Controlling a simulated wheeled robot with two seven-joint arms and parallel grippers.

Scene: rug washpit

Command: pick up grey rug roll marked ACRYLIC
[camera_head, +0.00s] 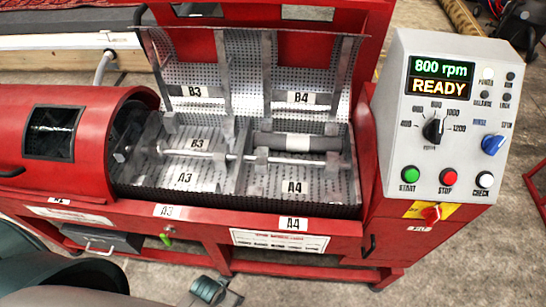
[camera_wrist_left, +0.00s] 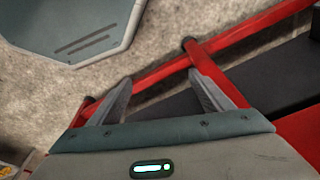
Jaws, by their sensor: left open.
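A dark grey rug roll (camera_head: 298,142) with a paler band around its middle lies lengthwise in the right half of the open metal drum, behind the horizontal shaft and below the B4 label. No writing on it is legible at this size. My left gripper (camera_wrist_left: 160,77) shows in the left wrist view with its two fingers spread apart and nothing between them. Red frame bars and the concrete floor lie beyond the fingers. I cannot make out this gripper clearly in the head view, and the roll is not in the wrist view. My right gripper is in neither view.
The perforated lid (camera_head: 255,85) stands raised behind the drum. A red hood (camera_head: 75,140) covers the drum's left end. A control panel (camera_head: 445,115) reading "800 rpm READY" stands at the right. The drum's front-right section (camera_head: 290,182), labelled A4, looks empty.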

